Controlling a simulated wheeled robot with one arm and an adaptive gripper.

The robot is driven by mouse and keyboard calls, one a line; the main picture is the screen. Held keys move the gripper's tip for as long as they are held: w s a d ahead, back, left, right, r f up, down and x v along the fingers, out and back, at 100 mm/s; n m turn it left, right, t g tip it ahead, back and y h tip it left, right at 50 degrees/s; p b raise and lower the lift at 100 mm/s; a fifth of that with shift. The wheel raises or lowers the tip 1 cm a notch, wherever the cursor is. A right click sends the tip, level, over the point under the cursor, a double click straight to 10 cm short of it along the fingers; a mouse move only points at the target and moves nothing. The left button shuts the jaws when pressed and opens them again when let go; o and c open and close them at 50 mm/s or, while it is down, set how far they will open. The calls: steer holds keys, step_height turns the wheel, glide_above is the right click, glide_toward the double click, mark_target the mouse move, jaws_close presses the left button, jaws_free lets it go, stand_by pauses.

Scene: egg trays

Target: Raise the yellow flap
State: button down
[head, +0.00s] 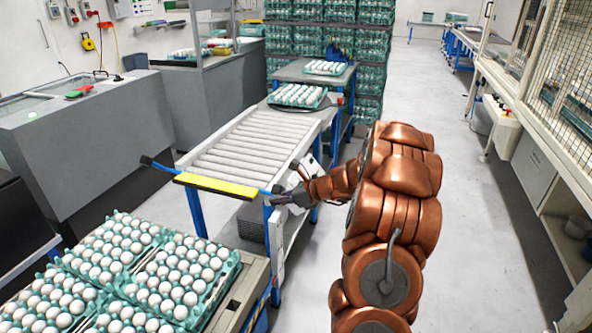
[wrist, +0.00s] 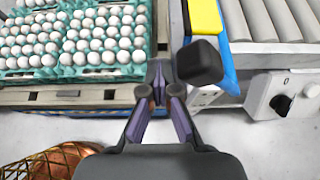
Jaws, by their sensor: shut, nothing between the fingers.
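The yellow flap (head: 215,185) lies along the near end of the roller conveyor, on a blue bar with black end caps. In the wrist view, part of the flap (wrist: 205,16) shows at the top, with a black end cap (wrist: 200,62) below it. My gripper (head: 274,199) is at the right end of the flap in the head view, close to the cap; I cannot tell whether they touch. In the wrist view, my gripper (wrist: 159,93) is shut and empty, just left of the cap.
The roller conveyor (head: 245,146) runs back to a table with egg trays. Teal trays of white eggs (head: 186,270) stand on a stand at front left. A control box with a black knob (wrist: 284,98) is right of my gripper. The floor at right is clear.

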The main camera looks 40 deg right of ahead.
steer(key=shift+w+d+p, duration=0.4)
steer(key=shift+d+p, duration=0.05)
steer(key=shift+d, duration=0.3)
steer(key=w+d+p, duration=0.5)
steer(key=d+p, duration=0.3)
steer(key=d, duration=0.1)
steer(key=shift+w+f+p, duration=0.15)
steer(key=shift+w+p, duration=0.1)
steer(key=shift+p, duration=0.05)
steer(key=shift+s+d, duration=0.1)
steer(key=shift+d, duration=0.05)
steer(key=s+d, duration=0.3)
steer(key=s, duration=0.6)
steer(key=shift+s+d+p, duration=0.15)
steer(key=shift+s+p, duration=0.05)
steer(key=shift+p, duration=0.2)
